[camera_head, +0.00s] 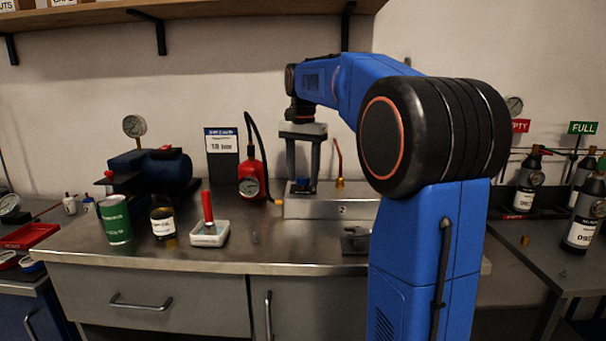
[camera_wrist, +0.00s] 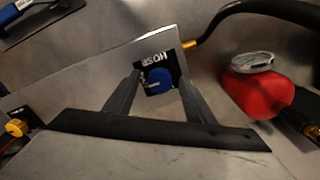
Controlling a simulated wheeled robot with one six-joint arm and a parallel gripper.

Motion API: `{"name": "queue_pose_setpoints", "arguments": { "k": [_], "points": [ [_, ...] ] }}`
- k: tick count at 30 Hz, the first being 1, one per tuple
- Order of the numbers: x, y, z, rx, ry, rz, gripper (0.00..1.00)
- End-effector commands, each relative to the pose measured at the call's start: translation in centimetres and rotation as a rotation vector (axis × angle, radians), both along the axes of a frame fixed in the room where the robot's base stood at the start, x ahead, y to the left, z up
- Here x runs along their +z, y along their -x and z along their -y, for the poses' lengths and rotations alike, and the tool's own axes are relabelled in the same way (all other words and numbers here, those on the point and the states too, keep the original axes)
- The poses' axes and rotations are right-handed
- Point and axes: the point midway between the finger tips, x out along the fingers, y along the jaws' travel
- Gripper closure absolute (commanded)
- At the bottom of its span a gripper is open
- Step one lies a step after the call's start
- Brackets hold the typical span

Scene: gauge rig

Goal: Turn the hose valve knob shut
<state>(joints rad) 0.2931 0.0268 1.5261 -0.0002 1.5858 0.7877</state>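The hose valve knob is a small round blue knob (camera_wrist: 159,80) on a black plate marked HOSE (camera_wrist: 174,67), set on a grey metal block (camera_wrist: 128,68). In the head view the blue knob (camera_head: 303,183) shows low between my fingers, on top of the block (camera_head: 330,207). My gripper (camera_wrist: 158,86) is open, pointing down, with one finger on each side of the knob. In the head view my gripper (camera_head: 302,180) reaches down close to the block. I cannot tell whether the fingers touch the knob.
A red gauge unit (camera_head: 252,178) with a black hose stands left of the block. A brass fitting (camera_head: 340,183) rises to its right. A green can (camera_head: 116,220), a dark jar (camera_head: 163,222) and a white tray with a red-handled tool (camera_head: 209,236) stand at left.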

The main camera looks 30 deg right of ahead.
Motion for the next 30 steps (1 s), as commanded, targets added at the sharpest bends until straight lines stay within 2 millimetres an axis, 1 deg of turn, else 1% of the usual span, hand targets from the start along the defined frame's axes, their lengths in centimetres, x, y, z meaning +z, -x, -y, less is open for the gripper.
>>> {"name": "queue_pose_setpoints", "arguments": {
  "k": [9, 11, 14, 17, 30],
  "points": [
    [0.1, 0.0, 0.0, 0.001, 0.000, -0.001, 0.50],
    [0.4, 0.0, 0.0, 0.001, -0.001, 0.000, 0.50],
    [1.4, 0.0, 0.0, 0.001, 0.000, -0.001, 0.50],
    [3.0, 0.0, 0.0, 0.001, 0.000, 0.000, 0.50],
    [11.9, 0.0, 0.0, 0.000, 0.000, 0.001, 0.50]
  ]
}}
